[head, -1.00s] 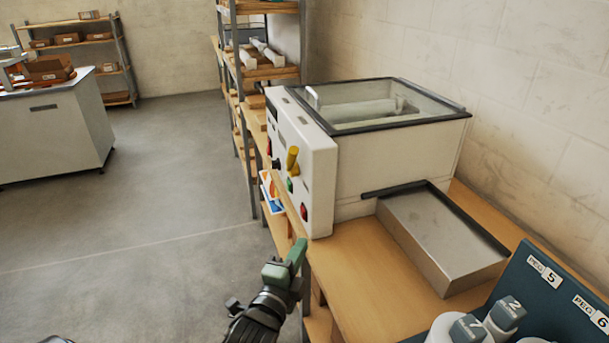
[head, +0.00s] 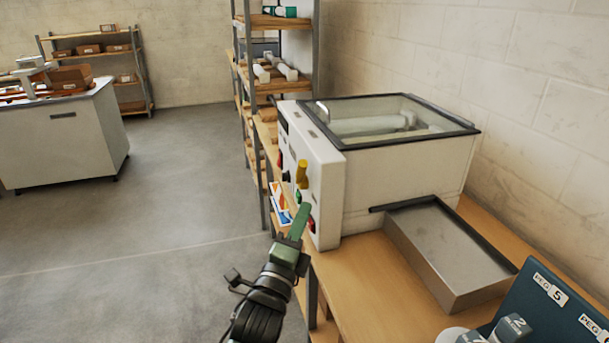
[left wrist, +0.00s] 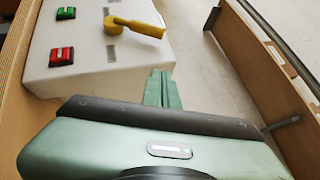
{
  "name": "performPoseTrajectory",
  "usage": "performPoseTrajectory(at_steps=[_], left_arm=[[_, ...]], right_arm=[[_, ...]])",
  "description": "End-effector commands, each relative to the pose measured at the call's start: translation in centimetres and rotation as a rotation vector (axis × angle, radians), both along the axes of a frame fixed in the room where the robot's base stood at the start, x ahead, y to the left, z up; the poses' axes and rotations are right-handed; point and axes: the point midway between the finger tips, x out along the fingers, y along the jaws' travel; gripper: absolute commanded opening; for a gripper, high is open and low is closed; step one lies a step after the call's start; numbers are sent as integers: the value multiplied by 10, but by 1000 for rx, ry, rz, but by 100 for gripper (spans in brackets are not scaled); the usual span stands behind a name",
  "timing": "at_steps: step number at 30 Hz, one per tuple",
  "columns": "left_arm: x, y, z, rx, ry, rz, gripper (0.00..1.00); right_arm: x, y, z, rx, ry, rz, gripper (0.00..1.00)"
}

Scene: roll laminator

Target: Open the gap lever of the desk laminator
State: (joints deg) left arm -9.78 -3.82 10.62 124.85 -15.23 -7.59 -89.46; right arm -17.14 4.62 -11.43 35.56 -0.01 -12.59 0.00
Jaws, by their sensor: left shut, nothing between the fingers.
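The desk laminator (head: 395,185) is a white box with a dark-framed glass top, standing on the wooden bench. Its control panel faces left and carries a yellow gap lever (head: 302,174), which also shows in the left wrist view (left wrist: 140,27) on a round yellow hub. My left gripper (head: 300,221), with green fingers, is in front of the panel, below the lever in the head view. In the left wrist view its fingers (left wrist: 158,88) are together and empty, apart from the lever. My right gripper is not in view.
Red and green buttons (left wrist: 62,56) sit on the panel beside the lever. A metal tray (head: 445,250) is at the laminator's right. Shelving (head: 270,90) stands behind; open floor lies left.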

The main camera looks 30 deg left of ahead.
Motion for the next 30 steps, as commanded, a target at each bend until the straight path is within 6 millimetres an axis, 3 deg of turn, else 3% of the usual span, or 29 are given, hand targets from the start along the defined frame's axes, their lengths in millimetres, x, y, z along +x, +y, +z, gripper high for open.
performPoseTrajectory(at_steps=[1, 9, 18, 30], left_arm=[[12, 3, 9, 1, -4, 0, 0], [65, 16, 25, 0, -1, 0, 0], [79, 45, 34, 2, -1, 1, 0], [80, 48, 34, -1, 0, 1, 0]], right_arm=[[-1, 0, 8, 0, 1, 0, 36], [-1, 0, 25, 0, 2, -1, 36], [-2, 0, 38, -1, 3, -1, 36], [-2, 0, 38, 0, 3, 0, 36]])
